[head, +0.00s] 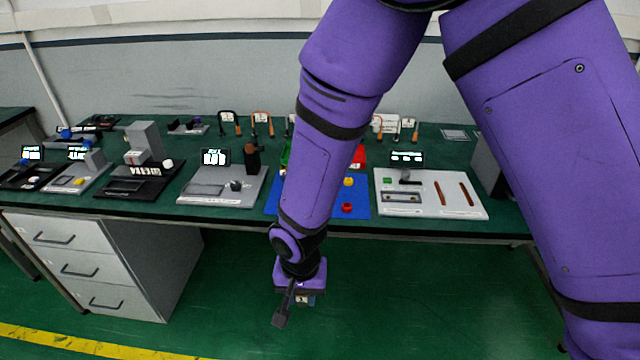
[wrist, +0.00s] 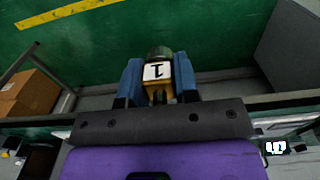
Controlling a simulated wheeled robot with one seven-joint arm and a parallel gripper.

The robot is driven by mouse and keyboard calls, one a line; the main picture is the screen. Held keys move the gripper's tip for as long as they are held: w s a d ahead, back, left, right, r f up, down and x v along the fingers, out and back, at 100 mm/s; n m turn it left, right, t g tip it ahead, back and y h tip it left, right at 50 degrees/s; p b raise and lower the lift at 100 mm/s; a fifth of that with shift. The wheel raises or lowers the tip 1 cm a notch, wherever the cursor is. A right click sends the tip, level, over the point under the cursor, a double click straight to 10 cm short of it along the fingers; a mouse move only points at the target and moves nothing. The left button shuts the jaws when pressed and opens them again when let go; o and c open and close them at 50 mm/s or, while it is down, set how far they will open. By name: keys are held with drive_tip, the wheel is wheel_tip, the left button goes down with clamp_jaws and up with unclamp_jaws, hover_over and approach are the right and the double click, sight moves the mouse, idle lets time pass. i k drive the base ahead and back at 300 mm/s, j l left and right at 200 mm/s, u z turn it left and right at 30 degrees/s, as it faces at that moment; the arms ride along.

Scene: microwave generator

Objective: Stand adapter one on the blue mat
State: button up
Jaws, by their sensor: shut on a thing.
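My gripper (head: 305,300) hangs below and in front of the bench's front edge, over the green floor. In the wrist view my gripper (wrist: 159,74) has its two blue fingers shut on adapter one (wrist: 157,71), a small piece with a white label marked 1, a dark greenish end and yellowish parts. In the head view the adapter is too small and covered to make out clearly. The blue mat (head: 361,207) lies at the bench's front edge, partly hidden behind my arm. A yellow piece (head: 348,181) and a red piece (head: 347,207) stand on its right part.
A grey station (head: 215,187) with a dark knob stands left of the mat; a white board (head: 430,203) with brown rods lies to its right. A red tray (head: 360,157) and a green tray (head: 285,155) sit behind the mat. A drawer cabinet (head: 75,263) stands below the bench.

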sight(349, 193)
drive_tip(key=i, duration=1.05)
